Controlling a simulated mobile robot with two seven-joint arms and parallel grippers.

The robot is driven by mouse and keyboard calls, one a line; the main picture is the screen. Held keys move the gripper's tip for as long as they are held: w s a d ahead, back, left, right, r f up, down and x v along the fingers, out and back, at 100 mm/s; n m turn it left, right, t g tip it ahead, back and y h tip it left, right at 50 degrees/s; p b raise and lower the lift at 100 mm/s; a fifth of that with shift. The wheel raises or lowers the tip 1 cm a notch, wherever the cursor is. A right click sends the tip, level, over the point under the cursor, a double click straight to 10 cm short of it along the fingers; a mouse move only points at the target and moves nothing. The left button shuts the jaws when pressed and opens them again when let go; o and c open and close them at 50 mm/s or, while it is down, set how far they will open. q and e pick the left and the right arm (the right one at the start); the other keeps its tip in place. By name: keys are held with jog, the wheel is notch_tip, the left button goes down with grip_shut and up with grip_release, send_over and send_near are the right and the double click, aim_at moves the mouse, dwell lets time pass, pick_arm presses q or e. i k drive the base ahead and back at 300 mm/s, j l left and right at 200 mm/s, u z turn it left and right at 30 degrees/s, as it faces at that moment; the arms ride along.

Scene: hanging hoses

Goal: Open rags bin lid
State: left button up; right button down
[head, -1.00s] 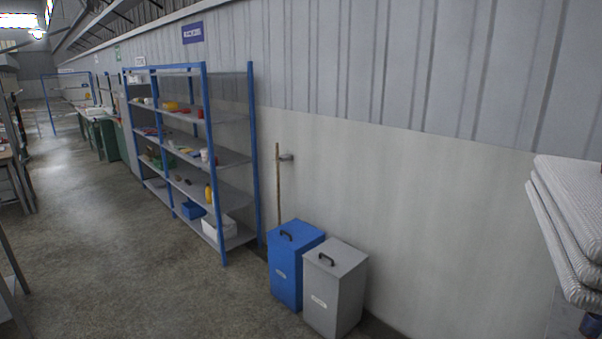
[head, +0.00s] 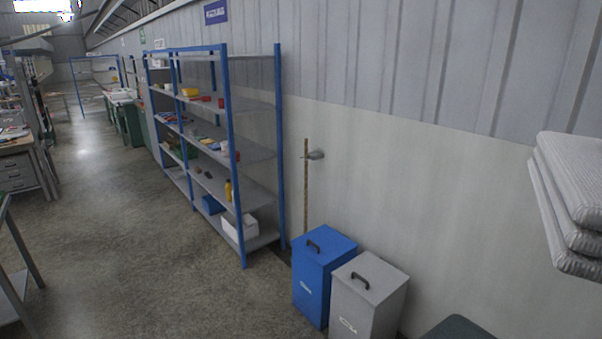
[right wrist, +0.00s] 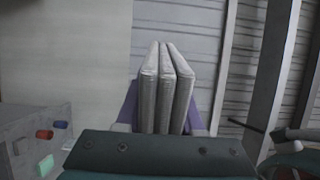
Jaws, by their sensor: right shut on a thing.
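A blue bin (head: 322,278) and a grey bin (head: 367,300) stand side by side on the floor against the wall in the head view. Each has a flat lid with a black handle, and both lids are shut. Their front labels are too small to read, so I cannot tell which is for rags. My left gripper is not in view.
A blue-framed shelf rack (head: 232,150) with small items stands left of the bins. A wooden pole (head: 306,185) leans by the wall behind the blue bin. Floor (head: 150,270) before the rack is clear. A table leg frame (head: 15,250) is at the left edge.

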aim_at(324, 245)
jog(key=i, duration=1.2)
jog(key=i+j, duration=0.1)
jog(key=i, duration=1.05)
jog(key=i+z, duration=0.25)
jog(key=i, duration=0.2)
jog(key=i+j+z, duration=0.3)
jog(key=i, duration=0.15)
jog(key=i+j+z, duration=0.25)
jog(key=i, duration=0.15)
jog(key=i+j+z, duration=0.25)
jog(key=i, duration=0.15)
